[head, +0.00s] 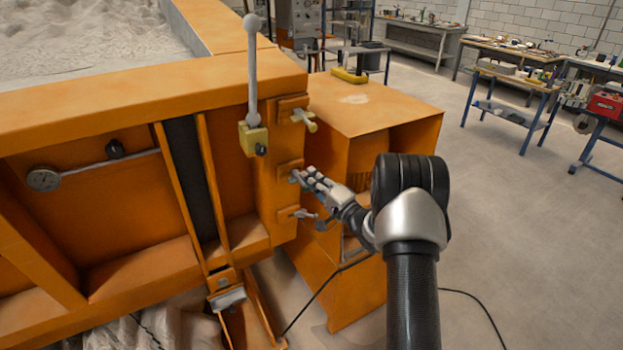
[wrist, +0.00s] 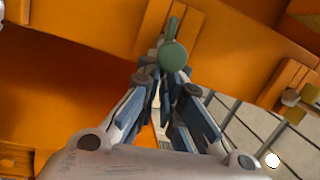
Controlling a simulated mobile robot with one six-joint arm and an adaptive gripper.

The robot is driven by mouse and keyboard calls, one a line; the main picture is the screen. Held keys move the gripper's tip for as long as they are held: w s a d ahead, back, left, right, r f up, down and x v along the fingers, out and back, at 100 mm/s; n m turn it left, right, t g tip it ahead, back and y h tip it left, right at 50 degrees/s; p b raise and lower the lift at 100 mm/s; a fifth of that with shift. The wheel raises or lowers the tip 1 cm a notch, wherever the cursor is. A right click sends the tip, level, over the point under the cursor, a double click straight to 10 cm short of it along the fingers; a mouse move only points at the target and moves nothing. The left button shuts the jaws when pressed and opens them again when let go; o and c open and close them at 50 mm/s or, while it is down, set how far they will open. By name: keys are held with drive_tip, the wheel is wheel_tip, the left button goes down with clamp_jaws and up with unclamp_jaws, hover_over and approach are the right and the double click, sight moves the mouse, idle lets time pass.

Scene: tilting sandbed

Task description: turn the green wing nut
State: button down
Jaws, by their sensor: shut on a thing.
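The green wing nut (wrist: 172,55) sits on an orange mounting block on the sandbed frame's end post, with its round green end facing the wrist camera and a wing pointing up. My gripper (wrist: 165,84) is shut on it, with the fingertips at either side of its lower part. In the head view my gripper (head: 302,177) reaches in from the right to the middle of three stacked blocks. The fingers largely hide the green nut there.
A yellowish wing nut (head: 305,120) is on the block above and a greyish one (head: 304,214) on the block below. A lever with a ball end (head: 252,70) stands to the upper left. An orange cabinet (head: 375,105) stands close behind my gripper. Open floor lies to the right.

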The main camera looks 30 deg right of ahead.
drive_tip(key=c, duration=1.8)
unclamp_jaws()
drive_tip(key=shift+o, duration=0.2)
drive_tip(key=v, duration=1.2)
drive_tip(key=shift+r, duration=0.1)
